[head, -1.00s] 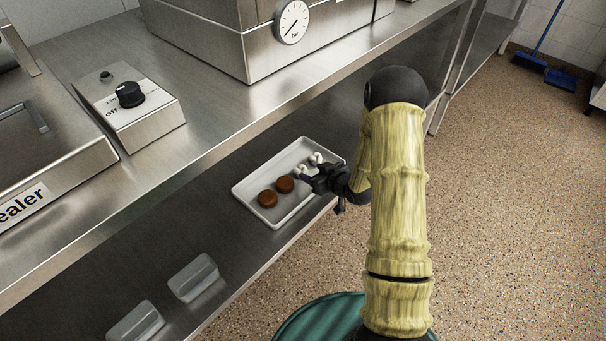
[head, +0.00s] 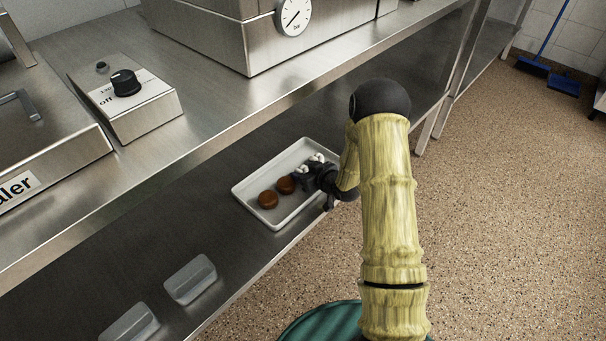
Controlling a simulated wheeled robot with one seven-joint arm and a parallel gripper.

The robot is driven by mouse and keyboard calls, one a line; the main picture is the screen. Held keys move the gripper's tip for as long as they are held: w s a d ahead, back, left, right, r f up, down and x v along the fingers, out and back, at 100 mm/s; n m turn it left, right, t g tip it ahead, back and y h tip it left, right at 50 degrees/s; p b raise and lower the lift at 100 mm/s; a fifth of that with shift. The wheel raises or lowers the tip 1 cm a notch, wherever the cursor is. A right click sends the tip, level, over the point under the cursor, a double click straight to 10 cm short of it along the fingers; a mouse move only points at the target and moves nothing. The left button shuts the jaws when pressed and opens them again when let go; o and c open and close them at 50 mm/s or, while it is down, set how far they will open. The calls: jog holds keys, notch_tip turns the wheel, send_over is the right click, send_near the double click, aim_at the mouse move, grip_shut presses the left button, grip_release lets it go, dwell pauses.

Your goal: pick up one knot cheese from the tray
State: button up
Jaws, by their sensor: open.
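A white tray (head: 247,190) lies on the lower steel shelf. Two round brown pieces (head: 268,199) sit in its left half. Small white pieces, which look like the knot cheese (head: 317,157), lie near the tray's far right end, partly hidden by my gripper. My gripper (head: 304,176) is open over the right part of the tray, close to the white pieces. I cannot tell whether its fingers touch any of them.
The upper steel counter (head: 200,130) overhangs the lower shelf behind the tray. Two clear containers (head: 190,280) stand on the shelf at the lower left.

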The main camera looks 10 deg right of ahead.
aim_at(305, 171)
dwell(0.4)
jog(key=c, duration=0.7)
jog(key=shift+c, duration=0.2)
jog(key=shift+r, duration=0.1)
notch_tip(305, 171, up, 10)
jog(key=p, duration=0.4)
